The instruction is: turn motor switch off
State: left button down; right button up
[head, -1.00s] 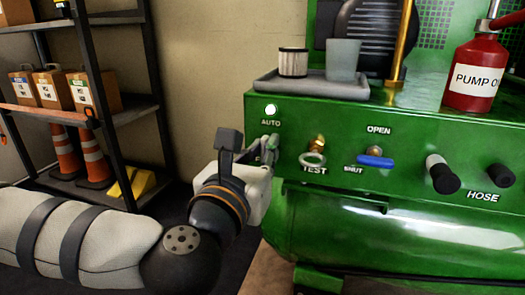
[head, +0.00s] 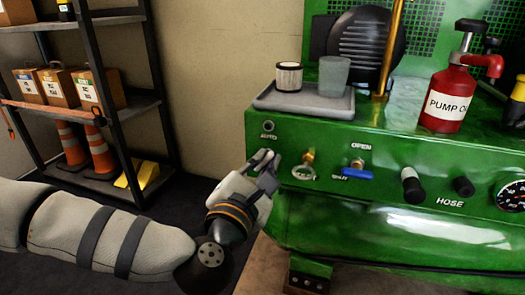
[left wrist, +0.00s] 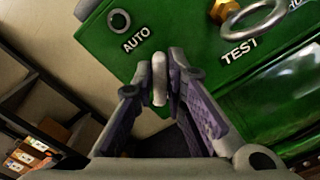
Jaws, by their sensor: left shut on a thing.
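The motor switch is a pale lever (left wrist: 159,80) on the green compressor's front panel, below the AUTO label. In the left wrist view it stands between the fingertips of my left gripper (left wrist: 158,92), which is shut on it. In the head view my left gripper (head: 264,162) is at the panel's left end, and its fingers hide most of the lever. The round lamp (head: 268,126) above AUTO is dark; it also shows dark in the left wrist view (left wrist: 119,21). My right gripper is not in view.
The TEST ring (head: 303,172) and blue-handled valve (head: 357,173) sit close right of my gripper. A grey tray (head: 305,107) with a filter (head: 288,77) and a cup (head: 333,76) lies above. A red pump oil bottle (head: 447,100) stands right. A shelf (head: 112,110) stands left.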

pick_arm(q)
jog(key=m+p, duration=0.4)
jog(key=m, duration=0.1)
jog(key=shift+d, duration=0.1)
jog(key=shift+f+m+p, duration=0.15)
jog(key=shift+m+p, duration=0.6)
jog(key=shift+m, duration=0.5)
jog(key=shift+f+m+p, duration=0.1)
jog(key=shift+m+p, duration=0.6)
jog(key=shift+m, duration=0.55)
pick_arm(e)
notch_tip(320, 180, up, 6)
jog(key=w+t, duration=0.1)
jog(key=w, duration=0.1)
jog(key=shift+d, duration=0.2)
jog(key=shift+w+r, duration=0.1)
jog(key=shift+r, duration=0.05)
pick_arm(q)
jog(key=c, duration=1.7)
grip_release()
jog(key=shift+o, duration=0.2)
jog(key=v, duration=1.2)
